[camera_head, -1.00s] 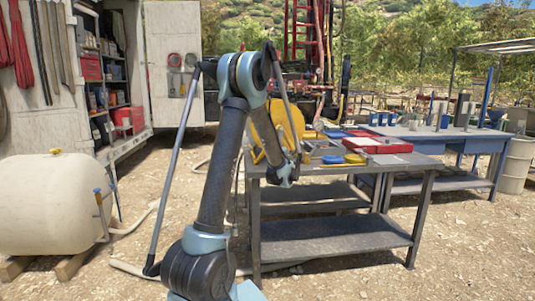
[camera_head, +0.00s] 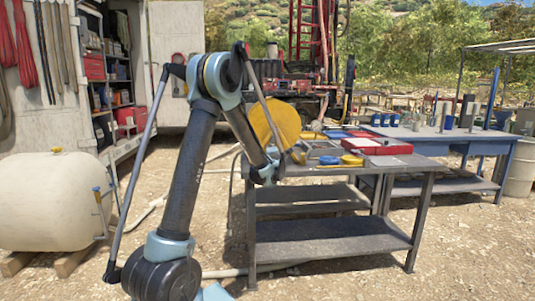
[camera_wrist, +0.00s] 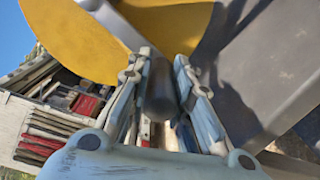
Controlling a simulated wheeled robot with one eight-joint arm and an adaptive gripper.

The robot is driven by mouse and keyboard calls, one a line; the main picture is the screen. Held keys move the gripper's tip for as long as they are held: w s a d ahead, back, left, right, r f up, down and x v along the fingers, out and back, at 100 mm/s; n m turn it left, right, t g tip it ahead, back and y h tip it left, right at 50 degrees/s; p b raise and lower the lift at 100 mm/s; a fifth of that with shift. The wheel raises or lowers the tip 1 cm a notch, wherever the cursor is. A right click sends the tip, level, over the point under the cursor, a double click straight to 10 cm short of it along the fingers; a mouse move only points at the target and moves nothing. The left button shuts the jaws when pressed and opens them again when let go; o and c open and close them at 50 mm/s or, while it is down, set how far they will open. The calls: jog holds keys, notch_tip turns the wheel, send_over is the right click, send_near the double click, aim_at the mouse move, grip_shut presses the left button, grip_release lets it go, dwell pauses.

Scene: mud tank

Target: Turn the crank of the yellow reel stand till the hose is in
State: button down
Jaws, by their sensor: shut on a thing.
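The yellow reel (camera_head: 275,122) stands at the left end of the near workbench, partly behind my arm. In the wrist view its yellow disc (camera_wrist: 75,38) fills the upper left. A grey crank arm (camera_wrist: 122,30) crosses in front of it. The dark round crank handle (camera_wrist: 160,92) lies between my fingers. My gripper (camera_wrist: 162,66) is shut on this handle, one finger on each side. In the head view my gripper (camera_head: 268,173) is small, beside the bench's left end and below the reel; the handle is hidden there. I cannot make out the wound hose.
The workbench (camera_head: 330,240) carries a red tray (camera_head: 388,149) and a yellow item (camera_head: 352,160). A cream tank (camera_head: 50,205) lies at the left. A pale hose (camera_head: 225,273) runs over the gravel. Open ground lies in front.

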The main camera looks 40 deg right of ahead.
jog(key=shift+a, duration=0.15)
jog(key=c, duration=1.4)
grip_release()
jog(key=v, duration=1.2)
